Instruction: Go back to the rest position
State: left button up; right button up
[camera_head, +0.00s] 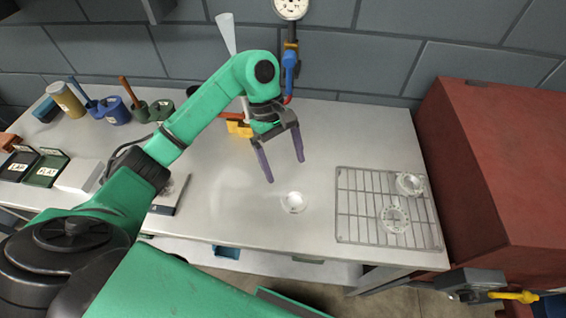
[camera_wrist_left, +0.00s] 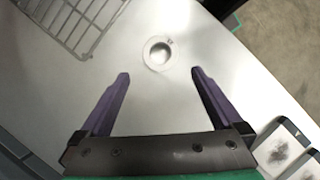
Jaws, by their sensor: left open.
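My left gripper (camera_head: 286,171) is open and empty above the bench. Its purple fingers also show spread in the left wrist view (camera_wrist_left: 160,73). A pale round casing part (camera_head: 294,202) lies on the bench just in front of the fingertips; in the left wrist view this ring-shaped part (camera_wrist_left: 157,53) lies beyond the fingertips, apart from them. Two more pale round parts lie on the wire rack, one near its back right (camera_head: 410,184) and one nearer its middle (camera_head: 394,219). My right gripper is not in view.
The wire rack (camera_head: 356,238) lies on the right of the grey bench (camera_head: 235,215). A red cabinet (camera_head: 490,150) stands to its right. A dial gauge (camera_head: 291,8) is at the back. Blue cups (camera_head: 115,112), a tan cylinder (camera_head: 66,100) and labelled trays (camera_head: 45,170) stand at left.

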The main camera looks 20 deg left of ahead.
pick_arm(q)
jog(key=shift+v, duration=0.8)
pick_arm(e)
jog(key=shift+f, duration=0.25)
